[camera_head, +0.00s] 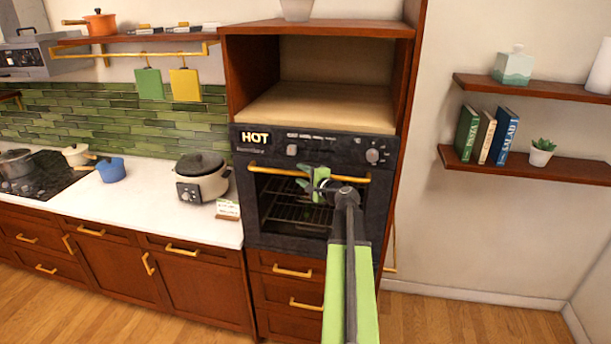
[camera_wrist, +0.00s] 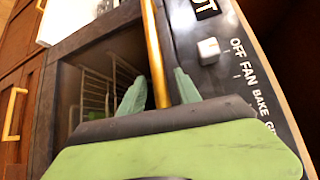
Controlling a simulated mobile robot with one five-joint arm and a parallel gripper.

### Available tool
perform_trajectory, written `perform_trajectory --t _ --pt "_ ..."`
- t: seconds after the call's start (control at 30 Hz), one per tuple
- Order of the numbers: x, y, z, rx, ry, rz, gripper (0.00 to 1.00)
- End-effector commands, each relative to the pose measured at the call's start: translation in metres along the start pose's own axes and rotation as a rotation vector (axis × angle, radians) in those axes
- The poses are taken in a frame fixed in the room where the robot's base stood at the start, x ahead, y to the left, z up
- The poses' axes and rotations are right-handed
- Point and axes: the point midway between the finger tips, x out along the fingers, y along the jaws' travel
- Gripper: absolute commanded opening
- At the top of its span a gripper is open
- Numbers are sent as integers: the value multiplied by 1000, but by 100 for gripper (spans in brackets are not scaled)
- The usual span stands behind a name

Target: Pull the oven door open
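The black oven (camera_head: 265,232) is built into the wooden cabinet, and its door looks shut, with racks showing through the window. A gold bar handle (camera_head: 268,168) runs across the top of the door. My gripper (camera_head: 303,179) is in front of the door at about the middle of the handle. In the wrist view the gold handle (camera_wrist: 153,45) passes between the two green fingers (camera_wrist: 160,82). The fingers stand apart, with a narrow gap visible on each side of the bar.
The control panel (camera_head: 330,146) with knobs and a "HOT" label is just above the handle. A rice cooker (camera_head: 203,178) and a small sign (camera_head: 228,209) stand on the counter to the left. Drawers (camera_head: 288,290) are below the oven. The floor to the right is clear.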

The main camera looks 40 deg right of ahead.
Motion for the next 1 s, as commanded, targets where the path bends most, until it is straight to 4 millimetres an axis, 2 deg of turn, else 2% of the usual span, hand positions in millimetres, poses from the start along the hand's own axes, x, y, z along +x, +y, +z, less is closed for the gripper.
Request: perform_trajectory --t 0.03,0.3,1.0 --pt "-2 0 -4 1 5 -1 33" --pt "-6 -1 -14 2 17 -2 0" --pt "-9 -1 -20 1 27 -2 0"
